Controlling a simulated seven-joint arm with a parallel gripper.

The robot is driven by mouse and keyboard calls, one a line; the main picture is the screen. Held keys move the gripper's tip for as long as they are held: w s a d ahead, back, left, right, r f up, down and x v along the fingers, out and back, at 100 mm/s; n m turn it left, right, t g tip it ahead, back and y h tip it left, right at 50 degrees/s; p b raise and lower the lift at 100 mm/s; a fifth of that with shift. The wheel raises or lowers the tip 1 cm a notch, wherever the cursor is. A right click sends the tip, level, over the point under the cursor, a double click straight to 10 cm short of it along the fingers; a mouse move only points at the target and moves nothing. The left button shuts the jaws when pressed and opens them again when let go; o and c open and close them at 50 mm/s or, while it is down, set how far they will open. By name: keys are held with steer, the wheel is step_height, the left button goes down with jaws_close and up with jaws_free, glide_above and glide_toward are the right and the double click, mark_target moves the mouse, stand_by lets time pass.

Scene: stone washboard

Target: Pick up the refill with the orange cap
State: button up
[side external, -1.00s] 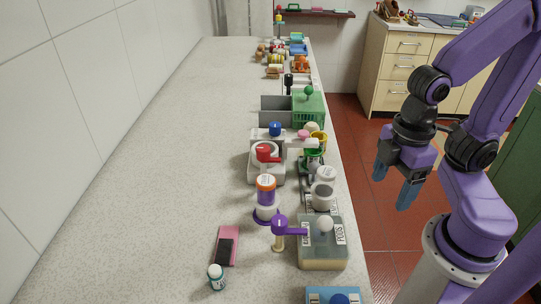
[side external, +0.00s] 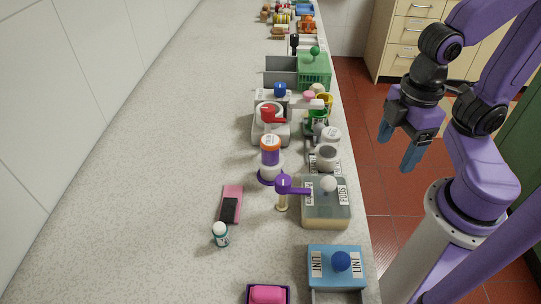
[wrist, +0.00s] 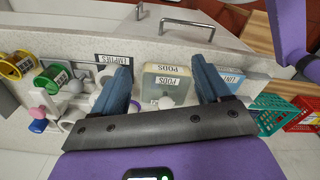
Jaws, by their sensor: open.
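The refill is a purple bottle with an orange cap (side external: 270,143) and a white top label, in the middle of the counter in the side view. It stands upright on or against a white piece with a dark purple base, behind the purple-handled tap. I cannot make it out in the wrist view. My gripper (side external: 398,145) hangs right of the counter's edge, over the red floor, fingers pointing down, well apart from the refill.
A purple-handled tap (side external: 283,187) stands just in front of the refill. The PODS box (side external: 325,215), blue LINT box (side external: 325,262) and green basket (side external: 314,72) line the counter's right side. A small white-capped bottle (side external: 221,235) stands front left. The counter's left side is clear.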

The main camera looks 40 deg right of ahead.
steer(key=shift+o, duration=0.5)
steer(key=m, duration=0.1)
glide_toward(272, 139)
step_height(272, 139, down, 9)
steer(key=shift+w+a, duration=0.15)
steer(key=shift+a+f, duration=0.2)
steer(key=shift+f, duration=2.75)
steer(key=c, duration=0.8)
